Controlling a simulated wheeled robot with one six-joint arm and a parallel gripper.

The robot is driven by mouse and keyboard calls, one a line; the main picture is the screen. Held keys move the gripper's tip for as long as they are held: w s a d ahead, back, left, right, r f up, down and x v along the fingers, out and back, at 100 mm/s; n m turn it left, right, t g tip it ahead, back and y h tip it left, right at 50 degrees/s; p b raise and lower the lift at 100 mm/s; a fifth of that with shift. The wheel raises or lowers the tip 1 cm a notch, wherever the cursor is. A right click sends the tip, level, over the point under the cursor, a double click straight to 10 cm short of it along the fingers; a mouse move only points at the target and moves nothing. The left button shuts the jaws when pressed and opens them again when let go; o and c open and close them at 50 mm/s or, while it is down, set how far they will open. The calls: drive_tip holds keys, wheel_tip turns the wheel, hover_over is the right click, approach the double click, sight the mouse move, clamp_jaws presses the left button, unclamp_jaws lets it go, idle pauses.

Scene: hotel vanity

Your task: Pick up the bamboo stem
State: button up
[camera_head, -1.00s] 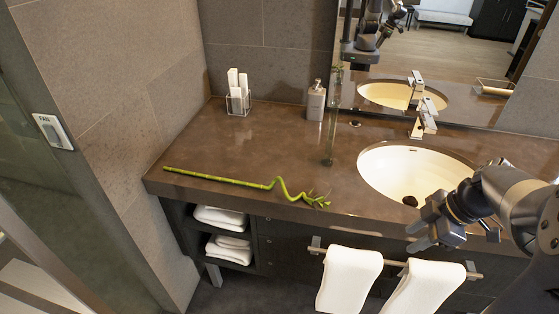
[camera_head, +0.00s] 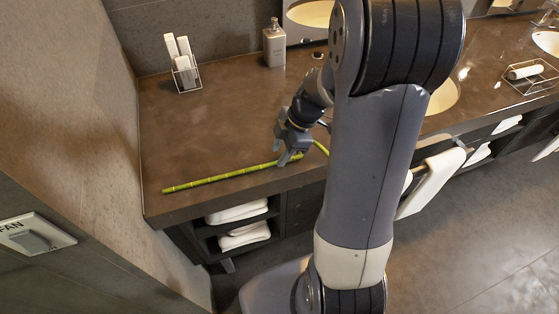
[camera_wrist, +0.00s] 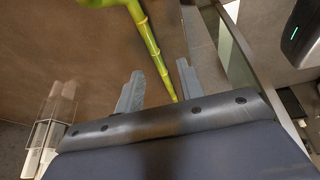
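The green bamboo stem (camera_head: 220,177) lies on the brown vanity counter (camera_head: 190,130) along its front edge. Its straight end points left, and its curly end runs behind my arm, where the leaves are hidden. My gripper (camera_head: 289,160) is low over the stem, near the start of the curl. In the wrist view, the two grey fingers of my gripper (camera_wrist: 159,72) are apart, and the bamboo stem (camera_wrist: 152,45) runs between them, nearer the right finger. I cannot tell whether either finger touches it.
A soap dispenser (camera_head: 274,43) and a wire holder with white items (camera_head: 182,65) stand at the back of the counter. The sink (camera_head: 444,97) is partly behind my arm. Folded towels (camera_head: 240,212) sit on shelves below. The counter left of my gripper is clear behind the stem.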

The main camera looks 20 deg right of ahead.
sight(272, 162)
drive_tip(key=shift+p+x, duration=0.3)
drive_tip(key=shift+x, duration=1.65)
drive_tip(key=shift+w, duration=0.15)
clamp_jaws()
